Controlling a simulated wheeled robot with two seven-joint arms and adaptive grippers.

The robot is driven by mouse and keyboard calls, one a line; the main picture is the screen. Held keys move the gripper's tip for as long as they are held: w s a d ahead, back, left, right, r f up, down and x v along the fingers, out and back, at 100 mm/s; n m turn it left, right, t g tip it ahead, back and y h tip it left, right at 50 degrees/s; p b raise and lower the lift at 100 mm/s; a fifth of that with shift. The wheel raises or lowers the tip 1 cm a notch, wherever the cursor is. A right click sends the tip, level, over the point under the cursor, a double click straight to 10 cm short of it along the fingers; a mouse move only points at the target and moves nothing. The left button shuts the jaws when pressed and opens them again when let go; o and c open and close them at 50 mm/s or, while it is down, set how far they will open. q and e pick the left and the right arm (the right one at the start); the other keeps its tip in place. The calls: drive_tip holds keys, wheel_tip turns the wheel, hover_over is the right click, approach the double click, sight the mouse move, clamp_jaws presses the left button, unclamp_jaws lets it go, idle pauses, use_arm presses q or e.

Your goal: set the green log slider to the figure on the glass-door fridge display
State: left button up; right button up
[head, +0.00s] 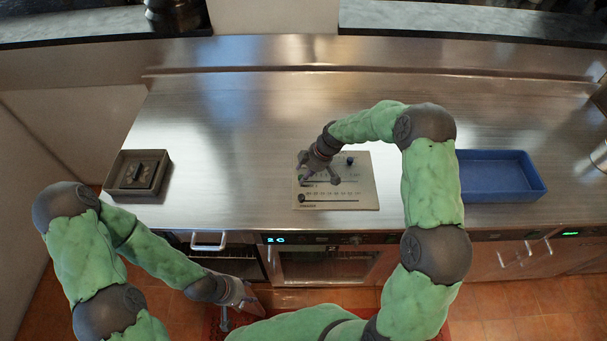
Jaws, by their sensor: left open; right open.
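A pale slider panel (368,198) lies on the steel counter, with two horizontal scales. A dark knob (301,197) sits at the left end of the lower scale. Another dark knob (350,160) shows at the panel's upper edge. I cannot make out which slider is green. My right gripper (306,174) is open over the panel's left part, hiding the left of the upper scale. A lit display (276,240) on the front below the counter seems to read "2 C", above a glass door (325,266). My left gripper (243,305) is open, low in front of the counter.
A blue tray (541,190) stands on the counter to the right of my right arm. A grey-brown box (120,192) holding a dark item stands at the left. A second green display (570,233) glows at the right. The counter between box and panel is clear.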

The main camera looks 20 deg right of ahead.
sight(314, 181)
drive_tip(key=shift+x, duration=1.05)
clamp_jaws()
drive_tip(key=shift+s+d+f+b, duration=0.1)
drive_tip(key=shift+d+b, duration=0.3)
drive_tip(key=d+b, duration=0.1)
drive_tip(key=s+d+b, duration=0.1)
drive_tip(key=d, duration=0.1)
drive_tip(key=shift+d, duration=0.15)
drive_tip(key=shift+s+d+b, duration=0.2)
drive_tip(key=shift+d+b, duration=0.25)
drive_tip(key=shift+d, duration=0.05)
